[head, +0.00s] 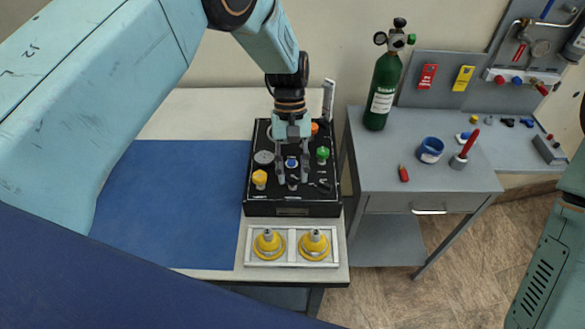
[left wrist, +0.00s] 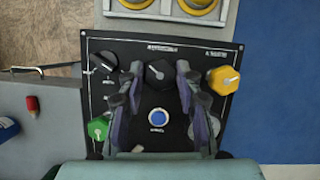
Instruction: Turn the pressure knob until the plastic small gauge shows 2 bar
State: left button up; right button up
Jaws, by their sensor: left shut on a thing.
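The black trainer panel (head: 292,208) stands on the table and also shows in the left wrist view (left wrist: 160,48). My left gripper (head: 294,180) points down over it, a finger on each side of the black knob (left wrist: 160,73) near the panel's front edge. The fingers are shut on this knob; its label is too small to read. A blue button (left wrist: 157,118) lies between the fingers, behind the knob. A grey round part (head: 264,157) sits at the panel's left; I cannot tell whether it is the small gauge. No gauge reading is legible. My right gripper is not in view.
A yellow knob (head: 259,178), a green knob (head: 323,153) and an orange knob (head: 314,128) stand close around the gripper. A tray with two yellow fittings (head: 291,264) lies in front. A green cylinder (head: 383,90) stands on the grey bench at right. The blue mat (head: 180,200) is clear.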

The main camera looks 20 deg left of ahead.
pick_arm(q)
jog(key=shift+w+r, duration=0.1)
jog(key=shift+w, duration=0.05)
jog(key=o, duration=1.1)
jog(key=shift+o, duration=0.2)
jog(key=v, duration=1.2)
